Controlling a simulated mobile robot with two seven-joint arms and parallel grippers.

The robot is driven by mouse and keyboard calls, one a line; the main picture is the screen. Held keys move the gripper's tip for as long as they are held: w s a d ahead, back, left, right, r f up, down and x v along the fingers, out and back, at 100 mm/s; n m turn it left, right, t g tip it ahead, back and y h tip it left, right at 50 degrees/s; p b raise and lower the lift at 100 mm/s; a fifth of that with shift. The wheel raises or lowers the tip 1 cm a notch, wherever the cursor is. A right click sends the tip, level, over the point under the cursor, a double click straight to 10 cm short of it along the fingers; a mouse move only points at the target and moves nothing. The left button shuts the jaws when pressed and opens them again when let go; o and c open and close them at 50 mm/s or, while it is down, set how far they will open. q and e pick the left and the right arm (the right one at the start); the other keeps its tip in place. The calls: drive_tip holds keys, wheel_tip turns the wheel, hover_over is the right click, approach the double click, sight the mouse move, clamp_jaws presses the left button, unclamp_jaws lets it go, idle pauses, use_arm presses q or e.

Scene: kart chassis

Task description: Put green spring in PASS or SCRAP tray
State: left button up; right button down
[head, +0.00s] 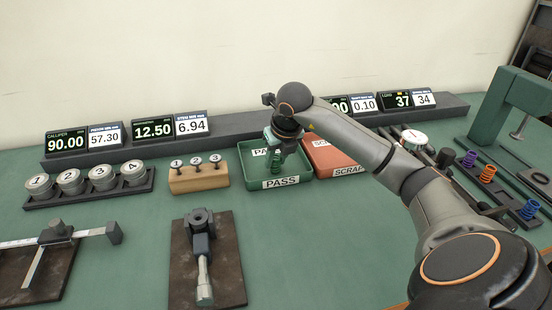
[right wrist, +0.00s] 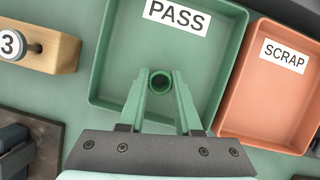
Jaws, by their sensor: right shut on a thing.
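My right gripper (head: 281,155) is over the green PASS tray (head: 282,182). Its fingers (right wrist: 160,82) are shut on the green spring (right wrist: 160,80), seen end-on as a dark-centred ring between the fingertips in the right wrist view. In the head view the spring is hard to make out against the green fingers and tray. The PASS tray (right wrist: 102,60) looks empty around the fingers. The orange SCRAP tray (head: 347,170) stands just right of it and also shows in the right wrist view (right wrist: 262,100). My left gripper is not in view.
A wooden block with numbered pins (head: 198,179) stands left of the PASS tray. Purple (head: 469,159), blue and orange springs stand on a rack at the right. Gauge displays (head: 66,142) line the back ledge. A micrometer (head: 202,255) and caliper lie in front.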

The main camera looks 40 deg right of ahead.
drive_tip(key=c, duration=0.6)
unclamp_jaws()
drive_tip(key=p+v, duration=0.1)
drive_tip(key=v, duration=1.1)
